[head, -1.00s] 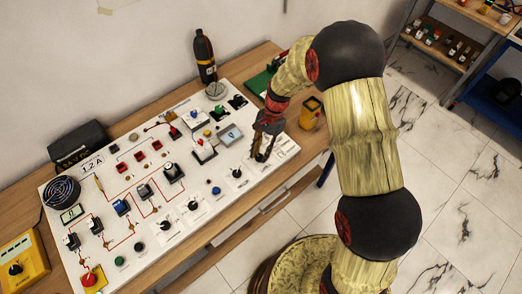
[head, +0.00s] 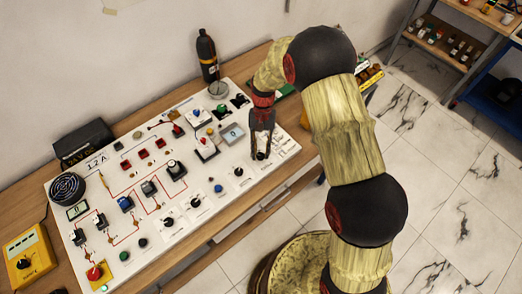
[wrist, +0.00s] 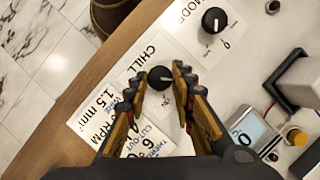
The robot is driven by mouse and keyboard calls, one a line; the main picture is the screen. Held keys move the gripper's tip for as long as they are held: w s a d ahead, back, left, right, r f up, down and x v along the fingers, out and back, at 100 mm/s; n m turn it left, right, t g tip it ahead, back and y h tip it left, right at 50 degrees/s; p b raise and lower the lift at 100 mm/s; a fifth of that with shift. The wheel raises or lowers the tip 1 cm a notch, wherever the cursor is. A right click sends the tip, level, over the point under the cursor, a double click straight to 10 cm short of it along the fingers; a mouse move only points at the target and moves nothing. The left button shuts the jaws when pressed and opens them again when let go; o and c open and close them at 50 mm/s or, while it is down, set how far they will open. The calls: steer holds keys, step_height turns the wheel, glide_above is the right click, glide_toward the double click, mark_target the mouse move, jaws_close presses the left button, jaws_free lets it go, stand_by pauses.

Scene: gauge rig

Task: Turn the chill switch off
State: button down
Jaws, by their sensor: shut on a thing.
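The chill switch is a round black knob (wrist: 160,77) with a white pointer mark, set on the white panel beside the printed word CHILL. In the wrist view my gripper (wrist: 160,80) has one finger on each side of this knob, closed in on it. In the head view my gripper (head: 261,155) points down at the right part of the panel (head: 215,205), and its fingers largely hide the knob. The knob's pointer and the small marks around it are too small to read surely.
A second black knob, marked MODE (wrist: 213,20), sits nearby. Printed labels (wrist: 95,110) lie close to the fingers. A dark bottle (head: 207,55) stands behind the panel.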

stand_by(0.3)
steer(key=c, duration=1.6)
jaws_free()
steer(key=shift+o, duration=0.6)
steer(key=v, duration=1.2)
